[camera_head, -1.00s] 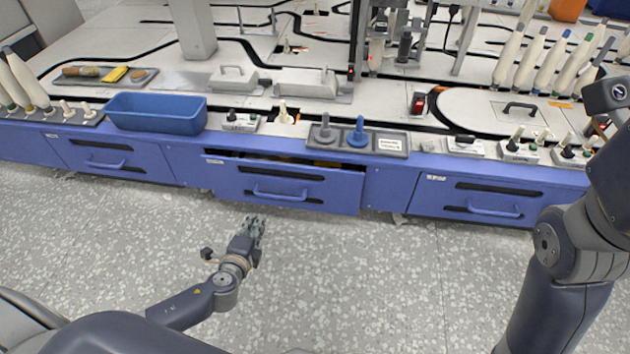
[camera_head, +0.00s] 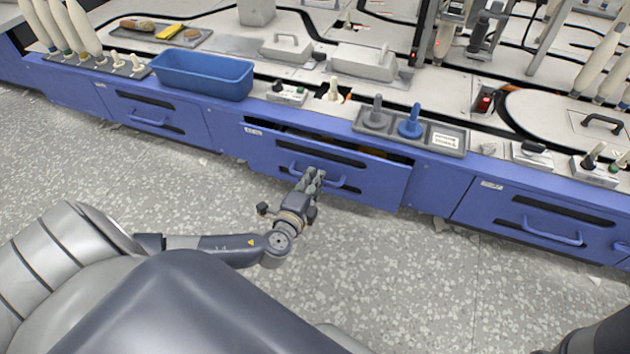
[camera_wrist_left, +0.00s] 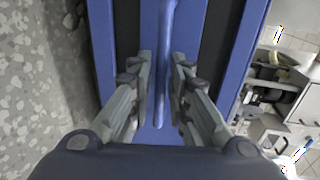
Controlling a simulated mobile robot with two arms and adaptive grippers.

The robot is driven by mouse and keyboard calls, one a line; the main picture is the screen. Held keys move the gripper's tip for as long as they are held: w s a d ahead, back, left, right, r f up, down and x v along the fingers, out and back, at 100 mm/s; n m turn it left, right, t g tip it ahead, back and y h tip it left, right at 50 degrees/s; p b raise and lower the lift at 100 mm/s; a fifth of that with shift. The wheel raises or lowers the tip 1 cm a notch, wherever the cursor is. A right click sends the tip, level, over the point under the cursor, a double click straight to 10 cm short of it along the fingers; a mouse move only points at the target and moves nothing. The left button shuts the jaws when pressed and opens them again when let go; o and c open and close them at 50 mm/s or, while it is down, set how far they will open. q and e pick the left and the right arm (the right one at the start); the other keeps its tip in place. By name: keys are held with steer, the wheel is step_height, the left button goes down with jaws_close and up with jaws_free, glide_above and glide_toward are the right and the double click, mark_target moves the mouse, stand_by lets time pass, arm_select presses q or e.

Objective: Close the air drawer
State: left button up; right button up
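The blue air drawer (camera_head: 380,181) in the middle of the bench front stands partly open, with a dark gap along its top edge. Its blue bar handle (camera_head: 336,184) is on the drawer front, partly hidden by my left gripper (camera_head: 314,176). In the left wrist view the handle (camera_wrist_left: 166,40) runs between the two fingers of my left gripper (camera_wrist_left: 163,62). The fingers are apart with space beside the bar; I cannot tell whether either touches it. My right gripper is not in view.
Shut blue drawers (camera_head: 155,118) flank it, the right one with its own handle (camera_head: 550,235). Above stand a blue bin (camera_head: 203,76) and a grey tray (camera_head: 445,139) with a grey and a blue peg. The speckled floor (camera_head: 400,280) in front is clear.

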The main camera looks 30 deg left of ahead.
mark_target(319, 168)
arm_select(q)
steer(key=shift+w+a+f, duration=0.1)
steer(key=shift+w, duration=0.5)
jaws_close()
steer(key=shift+w, duration=0.1)
steer(key=x, duration=0.3)
steer(key=shift+w+a+r+b, duration=0.1)
steer(key=shift+w+r+b, duration=0.2)
jaws_free()
